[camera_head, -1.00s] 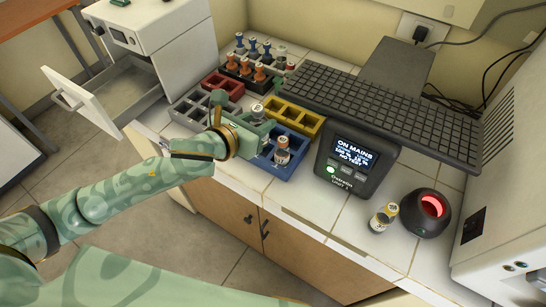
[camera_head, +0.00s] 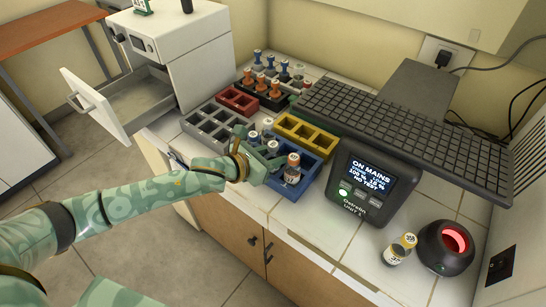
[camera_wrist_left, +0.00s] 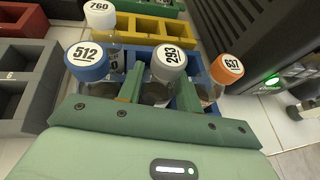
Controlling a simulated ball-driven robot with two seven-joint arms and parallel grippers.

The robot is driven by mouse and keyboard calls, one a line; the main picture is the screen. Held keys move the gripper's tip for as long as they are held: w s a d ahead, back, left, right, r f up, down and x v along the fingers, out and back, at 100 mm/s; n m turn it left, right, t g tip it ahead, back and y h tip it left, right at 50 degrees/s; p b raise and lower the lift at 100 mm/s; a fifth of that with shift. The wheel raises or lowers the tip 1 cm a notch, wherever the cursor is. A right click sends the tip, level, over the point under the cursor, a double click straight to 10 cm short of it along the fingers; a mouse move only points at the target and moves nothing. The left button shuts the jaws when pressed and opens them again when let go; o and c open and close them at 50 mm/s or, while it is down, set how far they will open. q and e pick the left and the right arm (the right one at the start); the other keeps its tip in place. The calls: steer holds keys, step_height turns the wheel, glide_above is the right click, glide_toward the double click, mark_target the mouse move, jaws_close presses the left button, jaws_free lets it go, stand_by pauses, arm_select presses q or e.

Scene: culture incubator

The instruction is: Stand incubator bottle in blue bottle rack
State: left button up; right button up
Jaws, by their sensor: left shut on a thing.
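My left gripper (camera_head: 263,160) is shut on a bottle with a grey cap marked 293 (camera_wrist_left: 168,62). The bottle is upright between the fingers, over or in the blue bottle rack (camera_head: 312,174). Its lower end is hidden by my gripper, so I cannot tell whether it touches the rack floor. An orange-capped bottle marked 637 (camera_head: 292,166) stands in the rack to its right. In the left wrist view, a blue-capped bottle marked 512 (camera_wrist_left: 88,62) is to its left, and a white-capped bottle marked 760 (camera_wrist_left: 100,17) is farther back. My right gripper is out of view.
Yellow (camera_head: 304,136), grey (camera_head: 208,134) and red (camera_head: 237,101) racks stand around the blue one. A display unit (camera_head: 366,190) is close on the right, under a dark ribbed panel (camera_head: 410,128).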

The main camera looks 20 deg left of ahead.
arm_select(q)
steer(key=shift+f, duration=0.1)
steer(key=o, duration=0.8)
steer(key=shift+c, duration=0.2)
steer(key=shift+s+a+r, duration=0.2)
steer(key=shift+s+r, duration=0.05)
steer(key=shift+r, duration=0.05)
steer(key=p+v, duration=0.2)
steer(key=v, duration=0.9)
steer(key=shift+s, duration=0.2)
